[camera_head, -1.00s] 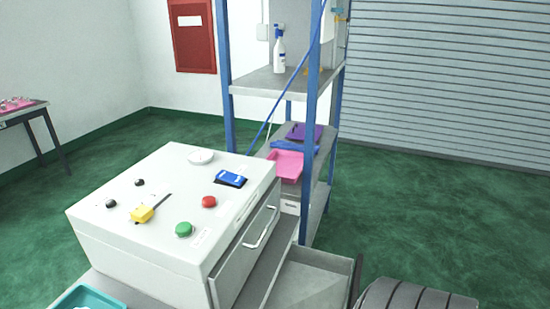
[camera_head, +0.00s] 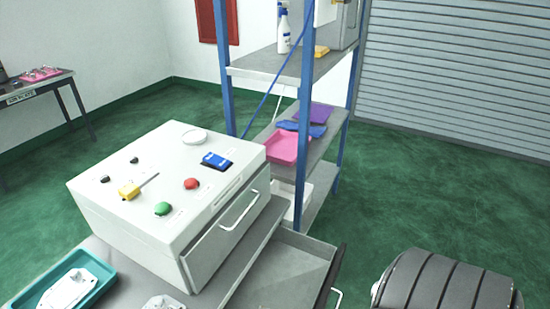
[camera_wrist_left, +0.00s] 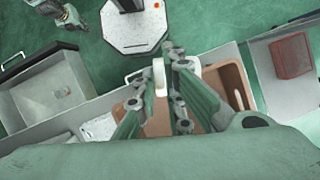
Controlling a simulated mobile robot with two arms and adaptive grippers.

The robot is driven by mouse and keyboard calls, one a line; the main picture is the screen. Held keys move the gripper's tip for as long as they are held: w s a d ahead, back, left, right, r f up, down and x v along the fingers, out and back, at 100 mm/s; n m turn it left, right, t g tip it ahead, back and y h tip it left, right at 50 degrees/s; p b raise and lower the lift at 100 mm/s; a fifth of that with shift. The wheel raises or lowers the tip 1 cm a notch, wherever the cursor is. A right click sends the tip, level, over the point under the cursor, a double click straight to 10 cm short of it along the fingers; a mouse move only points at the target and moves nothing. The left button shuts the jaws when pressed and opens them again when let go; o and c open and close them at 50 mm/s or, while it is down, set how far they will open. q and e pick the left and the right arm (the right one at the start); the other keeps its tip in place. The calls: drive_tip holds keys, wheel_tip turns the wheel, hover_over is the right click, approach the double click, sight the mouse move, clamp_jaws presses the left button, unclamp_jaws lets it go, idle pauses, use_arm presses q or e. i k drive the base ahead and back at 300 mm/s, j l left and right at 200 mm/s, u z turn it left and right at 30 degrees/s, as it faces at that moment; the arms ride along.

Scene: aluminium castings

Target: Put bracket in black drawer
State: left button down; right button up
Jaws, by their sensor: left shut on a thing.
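In the left wrist view my left gripper (camera_wrist_left: 172,85) is shut on a pale part (camera_wrist_left: 160,76) that looks like the bracket. The fingers hide most of it, and its full shape cannot be told. Neither gripper shows in the head view.
The teal tray (camera_head: 100,268) holds a white casting (camera_head: 68,290); another casting (camera_head: 163,302) lies beside it. A white control box (camera_head: 130,215) stands on the bench, beside a blue-posted shelf (camera_head: 262,62). The wrist view shows a brown tray (camera_wrist_left: 236,82) and a red box (camera_wrist_left: 292,56) in another open compartment.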

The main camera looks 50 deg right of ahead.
sight(284, 280)
drive_tip(key=l, duration=3.1)
